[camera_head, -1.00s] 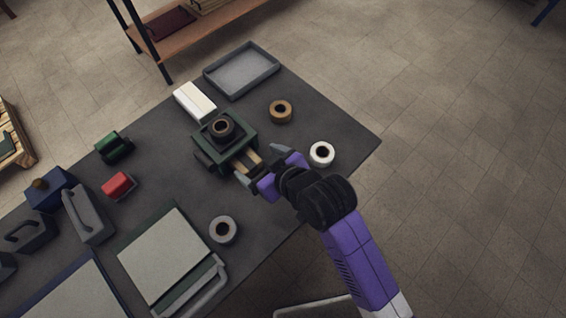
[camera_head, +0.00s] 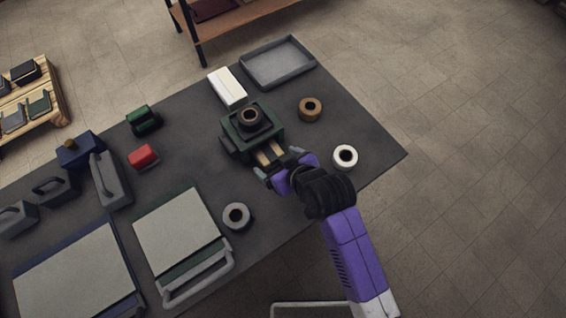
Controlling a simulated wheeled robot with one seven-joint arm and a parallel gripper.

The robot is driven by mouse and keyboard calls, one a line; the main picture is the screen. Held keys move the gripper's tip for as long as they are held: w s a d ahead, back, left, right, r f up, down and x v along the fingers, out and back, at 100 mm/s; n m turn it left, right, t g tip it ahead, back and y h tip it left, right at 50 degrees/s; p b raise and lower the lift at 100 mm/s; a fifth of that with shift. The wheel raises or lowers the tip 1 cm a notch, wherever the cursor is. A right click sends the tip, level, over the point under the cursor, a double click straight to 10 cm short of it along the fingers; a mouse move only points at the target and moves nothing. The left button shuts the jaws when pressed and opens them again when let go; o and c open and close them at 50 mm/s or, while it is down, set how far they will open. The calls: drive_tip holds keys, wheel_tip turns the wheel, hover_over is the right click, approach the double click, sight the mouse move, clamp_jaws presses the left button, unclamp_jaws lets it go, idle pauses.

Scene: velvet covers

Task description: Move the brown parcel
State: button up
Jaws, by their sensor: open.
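A tan-brown block with a dark stripe (camera_head: 264,160), which looks like the brown parcel, shows only partly. It sticks out at the near side of a dark green box (camera_head: 273,131) with a dark roll (camera_head: 250,118) on top. The rest of it is hidden, and I cannot tell whether it lies under or against the green box. My gripper (camera_head: 279,163) is open at the parcel's near end, with a fingertip on either side of that end. I cannot tell whether the fingers touch it.
A brown tape roll (camera_head: 302,109), a white roll (camera_head: 345,168) and a grey roll (camera_head: 228,222) stand around. A white box (camera_head: 225,92) and grey tray (camera_head: 246,75) are behind. Binders and tools fill the left side. The table (camera_head: 385,150) is bare at its right corner.

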drive_tip(key=shift+x, duration=1.45)
drive_tip(key=c, duration=1.8)
drive_tip(key=shift+s+d, duration=0.1)
drive_tip(key=shift+s, duration=0.05)
